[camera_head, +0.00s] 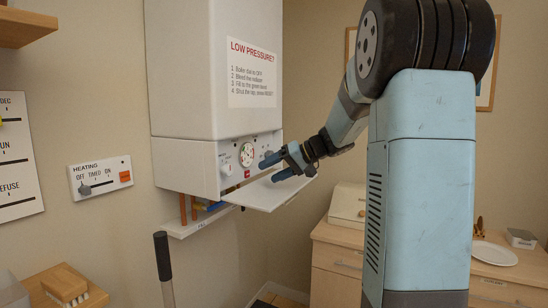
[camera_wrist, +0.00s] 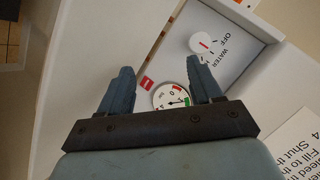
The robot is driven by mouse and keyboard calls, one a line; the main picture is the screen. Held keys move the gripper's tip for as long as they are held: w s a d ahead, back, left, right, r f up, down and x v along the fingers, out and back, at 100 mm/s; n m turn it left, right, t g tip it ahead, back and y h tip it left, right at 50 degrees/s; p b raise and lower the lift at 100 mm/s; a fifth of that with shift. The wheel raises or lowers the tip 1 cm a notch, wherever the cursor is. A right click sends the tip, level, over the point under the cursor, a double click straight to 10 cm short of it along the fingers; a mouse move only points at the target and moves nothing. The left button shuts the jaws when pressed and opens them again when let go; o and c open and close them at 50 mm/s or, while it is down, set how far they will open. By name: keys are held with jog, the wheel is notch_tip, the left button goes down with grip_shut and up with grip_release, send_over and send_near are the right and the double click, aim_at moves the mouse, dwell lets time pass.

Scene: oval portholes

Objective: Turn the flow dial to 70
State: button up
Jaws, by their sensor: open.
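The white boiler's control panel (camera_head: 236,160) has a round gauge (camera_head: 247,154) and a white knob (camera_head: 226,168) to its left. I cannot read a flow label or any 70 mark, so I cannot tell which knob is the flow dial. My gripper (camera_head: 269,170) is open and empty in front of the panel, right of the gauge, hiding part of the panel's right side. In the wrist view my gripper (camera_wrist: 158,66) has its fingers apart. A white knob with a red line (camera_wrist: 202,43), near the words OFF and WATER, shows beyond the right fingertip. The gauge (camera_wrist: 170,99) shows between the fingers.
An open white flap (camera_head: 245,193) juts out below the panel, close under my gripper. A red label (camera_wrist: 147,83) is beside the gauge. A separate HEATING slider plate (camera_head: 100,177) is on the left wall. Pipes and a shelf lie under the boiler; a cabinet (camera_head: 335,255) stands right.

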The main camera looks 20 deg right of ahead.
jog(key=w+d+t, duration=0.1)
jog(key=w+d, duration=0.1)
jog(key=d, duration=0.1)
jog(key=w+d+t+y, duration=0.1)
jog(key=w+d, duration=0.2)
jog(key=w+d+t, duration=0.1)
jog(key=w+d, duration=0.1)
jog(key=shift+w+d+m, duration=0.15)
jog(key=shift+d+m, duration=0.15)
jog(key=shift+d, duration=0.1)
jog(key=w+d+t, duration=0.1)
jog(key=d, duration=0.2)
jog(key=w+d+t, duration=0.1)
jog(key=w+d, duration=0.1)
jog(key=d, duration=0.1)
jog(key=w+d+t, duration=0.1)
jog(key=d, duration=0.2)
jog(key=shift+w+d+f+m+t+y, duration=0.1)
jog(key=shift+w+m+t+y, duration=0.05)
jog(key=shift+m+t+y, duration=0.2)
jog(key=x, duration=1.3)
jog(key=shift+w+a, duration=0.25)
jog(key=shift+a, duration=0.05)
jog(key=shift+c, duration=0.2)
jog(key=shift+d, duration=0.1)
jog(key=c, duration=1)
